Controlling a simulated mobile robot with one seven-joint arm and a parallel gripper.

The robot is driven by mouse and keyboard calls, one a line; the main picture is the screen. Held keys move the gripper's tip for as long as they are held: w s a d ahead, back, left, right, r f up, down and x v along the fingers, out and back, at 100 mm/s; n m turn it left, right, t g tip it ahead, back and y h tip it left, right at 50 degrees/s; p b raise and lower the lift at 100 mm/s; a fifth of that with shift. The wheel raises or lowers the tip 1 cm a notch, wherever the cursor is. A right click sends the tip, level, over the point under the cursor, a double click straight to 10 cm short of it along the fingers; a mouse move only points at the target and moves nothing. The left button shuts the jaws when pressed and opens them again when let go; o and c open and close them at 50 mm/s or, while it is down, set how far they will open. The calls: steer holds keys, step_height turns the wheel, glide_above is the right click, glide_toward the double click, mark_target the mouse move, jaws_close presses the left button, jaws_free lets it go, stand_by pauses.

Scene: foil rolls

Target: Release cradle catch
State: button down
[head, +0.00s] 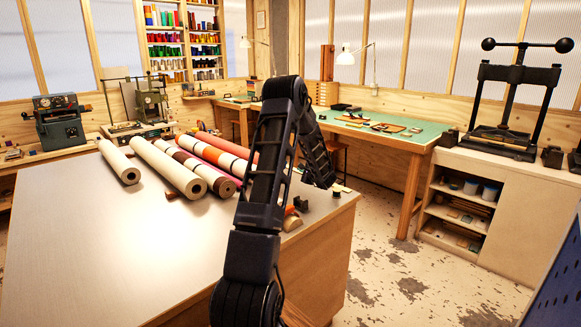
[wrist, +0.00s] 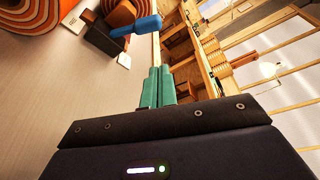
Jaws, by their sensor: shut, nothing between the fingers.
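A blue lever-like part (wrist: 140,26), likely the cradle catch, shows at the top of the wrist view. Its larger rounded end is at the right and a thinner end reaches left. In the head view, my arm hides the gripper, and part of a brown cradle piece (head: 291,222) shows beside the arm.
Several rolls, including a cream roll (head: 168,166) and a striped roll (head: 212,152), lie on the large table (head: 90,240). The table's front left is clear. A green-topped bench (head: 385,128) and an iron press (head: 515,95) stand behind.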

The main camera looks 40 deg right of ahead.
steer(key=shift+s+d+f+m, duration=0.3)
steer(key=shift+s+d+f, duration=0.15)
steer(key=shift+d, duration=0.2)
steer(key=x, duration=1)
steer(key=shift+w, duration=0.1)
steer(key=shift+a+r, duration=0.45)
steer(key=shift+a, duration=0.4)
steer(key=shift+a+r, duration=0.45)
steer(key=shift+a, duration=0.45)
steer(key=shift+a, duration=0.1)
steer(key=shift+a+r+n+t+h, duration=0.15)
steer(key=shift+a+r+n+h, duration=0.1)
steer(key=shift+a+n, duration=0.55)
steer(key=shift+a+r+n+t+h, duration=0.2)
steer(key=shift+a+n, duration=0.4)
steer(key=shift+a, duration=0.4)
steer(key=shift+a+r+n+t+h, duration=0.15)
steer(key=shift+a+r+n, duration=0.1)
steer(key=shift+a+n, duration=0.6)
steer(key=shift+a, duration=0.15)
